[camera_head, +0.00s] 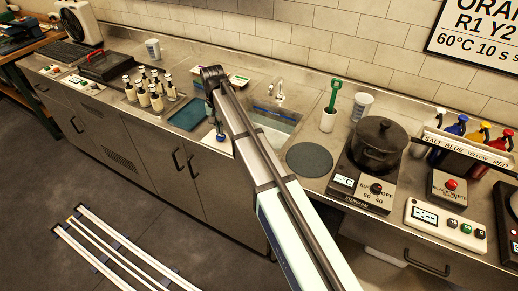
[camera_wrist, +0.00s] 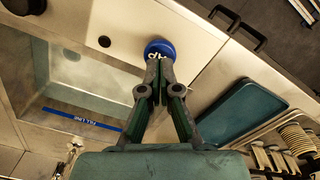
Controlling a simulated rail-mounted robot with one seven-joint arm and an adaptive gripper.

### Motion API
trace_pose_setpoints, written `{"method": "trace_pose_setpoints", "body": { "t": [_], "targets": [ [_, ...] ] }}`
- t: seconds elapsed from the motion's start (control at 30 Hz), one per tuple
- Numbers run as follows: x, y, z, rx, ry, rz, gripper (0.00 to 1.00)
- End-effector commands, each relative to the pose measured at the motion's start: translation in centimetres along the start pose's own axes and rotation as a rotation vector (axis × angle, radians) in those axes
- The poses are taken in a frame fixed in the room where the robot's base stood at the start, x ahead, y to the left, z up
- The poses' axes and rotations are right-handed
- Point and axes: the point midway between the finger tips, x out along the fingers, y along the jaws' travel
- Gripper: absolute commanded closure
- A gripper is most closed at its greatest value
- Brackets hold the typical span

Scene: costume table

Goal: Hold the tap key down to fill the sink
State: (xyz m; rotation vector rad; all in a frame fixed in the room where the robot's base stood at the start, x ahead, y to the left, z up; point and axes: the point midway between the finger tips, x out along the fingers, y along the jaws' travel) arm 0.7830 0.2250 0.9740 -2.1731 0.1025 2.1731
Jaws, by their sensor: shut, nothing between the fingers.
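The tap key, a round blue button (camera_wrist: 159,47) with white lettering partly hidden, sits on the steel counter beside the sink. It also shows small in the head view (camera_head: 220,137). My gripper (camera_wrist: 160,65) is shut and empty, its fingertips at the near edge of the key in the wrist view; whether they touch or press it I cannot tell. In the head view my gripper (camera_head: 217,124) points down over the key. The sink (camera_wrist: 55,75) has a blue fill line strip (camera_wrist: 82,119) on its wall. The tap (camera_head: 280,92) stands behind the sink. The water level is unclear.
A teal tray (camera_wrist: 240,112) and several bottles (camera_head: 146,92) lie left of the key in the head view. A dark round mat (camera_head: 310,159), a cup with a green-handled tool (camera_head: 329,118) and a black pot (camera_head: 378,145) stand right of the sink.

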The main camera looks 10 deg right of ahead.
Motion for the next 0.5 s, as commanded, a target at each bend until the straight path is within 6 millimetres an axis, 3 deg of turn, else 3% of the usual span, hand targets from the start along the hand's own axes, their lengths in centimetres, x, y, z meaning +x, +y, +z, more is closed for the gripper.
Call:
{"method": "trace_pose_setpoints", "body": {
  "t": [0.5],
  "targets": [
    [0.74, 0.00, 0.00, 0.000, 0.000, 0.000, 1.00]
  ]
}}
